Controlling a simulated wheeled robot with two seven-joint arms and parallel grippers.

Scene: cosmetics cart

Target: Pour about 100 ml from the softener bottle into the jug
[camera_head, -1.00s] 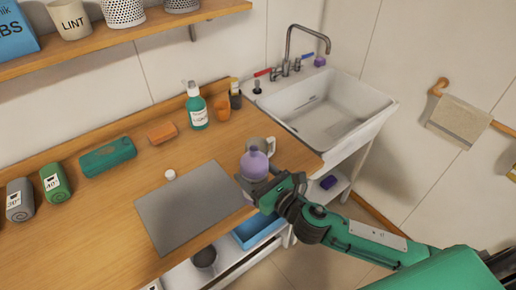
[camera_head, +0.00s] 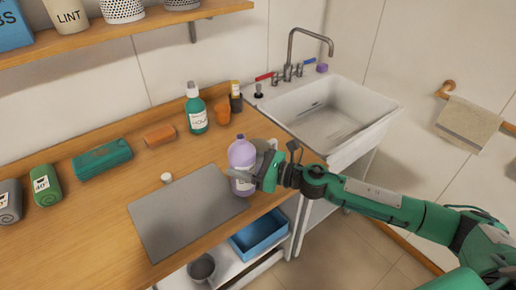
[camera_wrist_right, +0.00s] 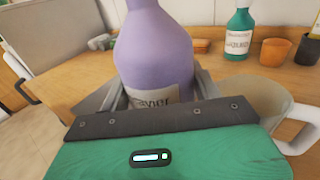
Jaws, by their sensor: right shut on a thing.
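The purple softener bottle (camera_head: 242,155) is upright at the right edge of the grey mat, its label partly showing. My right gripper (camera_head: 257,176) is shut around its lower body. In the right wrist view the bottle (camera_wrist_right: 155,55) stands between the fingers, with its top cut off by the frame. The jug (camera_wrist_right: 262,98), pale with a white handle, is just right of the bottle in that view. In the head view the jug (camera_head: 264,146) is mostly hidden behind the bottle and gripper. Whether the bottle touches the counter I cannot tell. My left gripper is not in view.
A small white cap (camera_head: 166,178) lies at the grey mat's (camera_head: 180,215) back edge. The sink (camera_head: 335,118) is at the right. The mat is otherwise clear.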

